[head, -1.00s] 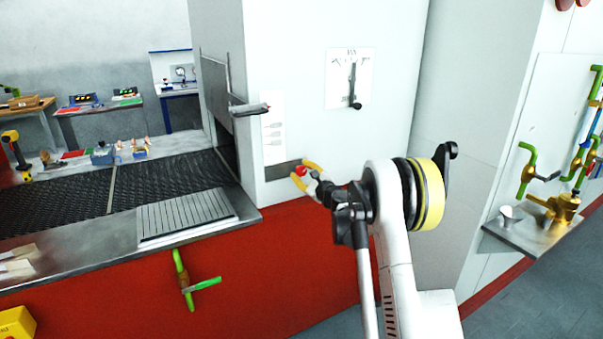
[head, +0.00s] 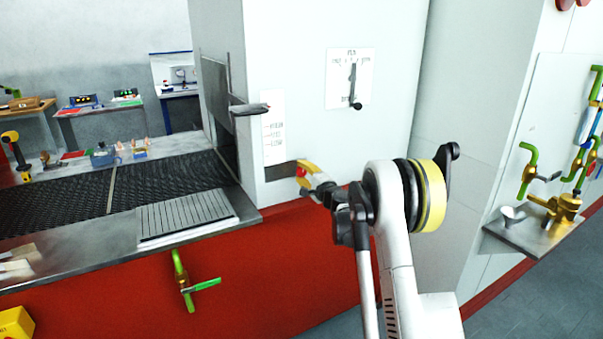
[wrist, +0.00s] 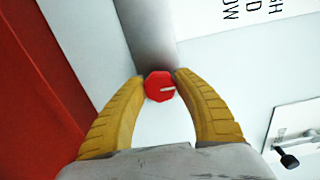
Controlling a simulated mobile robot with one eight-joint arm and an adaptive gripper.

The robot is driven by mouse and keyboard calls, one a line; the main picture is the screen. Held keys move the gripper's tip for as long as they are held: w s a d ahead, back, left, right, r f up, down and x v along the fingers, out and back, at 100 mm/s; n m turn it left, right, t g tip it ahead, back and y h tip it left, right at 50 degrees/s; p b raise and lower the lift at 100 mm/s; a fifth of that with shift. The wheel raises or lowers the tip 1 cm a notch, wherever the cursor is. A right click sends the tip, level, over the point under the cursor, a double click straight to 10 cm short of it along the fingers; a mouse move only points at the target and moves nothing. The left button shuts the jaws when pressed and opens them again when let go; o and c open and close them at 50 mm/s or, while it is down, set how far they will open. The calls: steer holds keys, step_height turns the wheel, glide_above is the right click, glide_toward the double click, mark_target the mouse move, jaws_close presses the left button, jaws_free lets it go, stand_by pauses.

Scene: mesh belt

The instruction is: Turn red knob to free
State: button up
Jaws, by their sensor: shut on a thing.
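The red knob (wrist: 160,86) sits on the front of the white cabinet, with a pale pointer line on its face. In the wrist view this line points to the right, nearly level. My gripper (wrist: 160,84) has its two yellow fingers closed on opposite sides of the knob. In the head view my gripper (head: 303,167) is at the lower front of the cabinet, and a sliver of the red knob (head: 301,171) shows between the fingers. The knob's markings cannot be read.
A label (head: 273,128) is above the knob. A panel with a black lever (head: 355,90) is to the right. A metal bar handle (head: 250,109) juts out at the upper left. The mesh belt (head: 150,183) and a green valve handle (head: 184,283) are on the left.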

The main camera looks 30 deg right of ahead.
steer(key=shift+n, duration=0.4)
steer(key=o, duration=1.2)
steer(key=s, duration=1.2)
steer(key=shift+d, duration=0.2)
